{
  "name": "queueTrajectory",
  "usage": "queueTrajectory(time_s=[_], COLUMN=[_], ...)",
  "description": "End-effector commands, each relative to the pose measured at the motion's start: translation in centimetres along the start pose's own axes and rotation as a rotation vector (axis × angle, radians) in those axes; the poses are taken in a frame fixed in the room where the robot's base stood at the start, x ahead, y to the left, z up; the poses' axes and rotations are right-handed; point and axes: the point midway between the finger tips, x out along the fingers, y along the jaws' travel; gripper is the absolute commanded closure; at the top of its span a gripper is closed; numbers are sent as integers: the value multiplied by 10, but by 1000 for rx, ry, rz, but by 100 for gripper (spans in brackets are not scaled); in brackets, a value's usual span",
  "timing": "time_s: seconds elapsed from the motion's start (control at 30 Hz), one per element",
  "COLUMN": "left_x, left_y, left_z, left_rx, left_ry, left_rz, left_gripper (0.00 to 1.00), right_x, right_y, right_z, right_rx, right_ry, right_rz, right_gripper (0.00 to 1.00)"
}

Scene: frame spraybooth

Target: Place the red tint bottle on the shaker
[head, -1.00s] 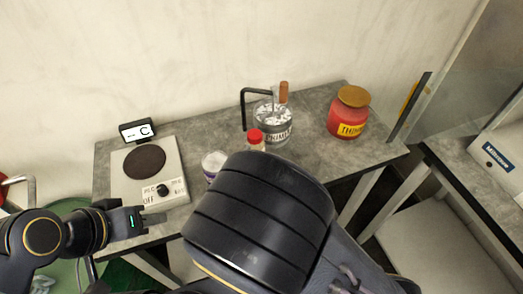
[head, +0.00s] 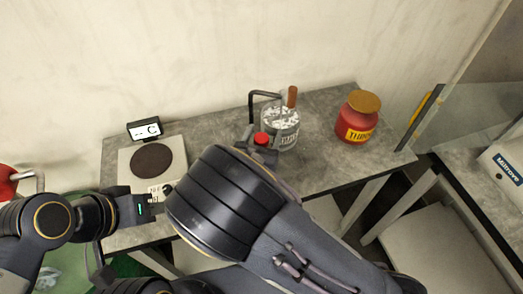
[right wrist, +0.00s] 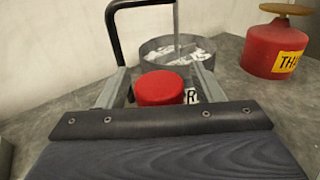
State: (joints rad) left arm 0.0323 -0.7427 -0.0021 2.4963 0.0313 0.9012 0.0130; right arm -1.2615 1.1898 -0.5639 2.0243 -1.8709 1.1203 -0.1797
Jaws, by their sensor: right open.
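The bottle with a red cap (head: 262,138) stands on the grey table; its body is mostly hidden by my right arm. Its cap (right wrist: 160,88) also shows in the right wrist view. My right gripper (head: 259,143) is open, with one finger on each side of the cap; I cannot tell whether they touch the bottle. The shaker looks to be the pale box with a round dark plate (head: 151,160) and a front knob, at the table's left. The plate is bare. My left gripper (head: 154,204) is by the shaker's front edge; its jaws are unclear.
A glass jar (head: 284,128) with white pieces and a brown-handled tool stands just behind the bottle, by a bent black bar (head: 252,108). A red thinner jar (head: 356,120) stands to the right. A small display (head: 145,129) is behind the shaker.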

Motion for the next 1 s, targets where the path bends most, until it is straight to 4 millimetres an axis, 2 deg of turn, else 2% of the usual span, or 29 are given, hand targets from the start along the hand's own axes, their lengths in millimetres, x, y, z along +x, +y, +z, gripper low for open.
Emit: queueTrajectory(time_s=[0.13,0.17,0.6,1.0], left_x=[0,0,0,0], left_y=[0,0,0,0], left_z=[0,0,0,0], left_rx=[0,0,0,0], left_ry=[0,0,0,0], left_rz=[0,0,0,0], left_gripper=[64,64,64,64], right_x=[0,0,0,-1], right_y=[0,0,0,0], right_z=[0,0,0,5], right_rx=[0,0,0,3], right_ry=[0,0,0,-2], right_rz=[0,0,0,0], right_gripper=[40,42,100,100])
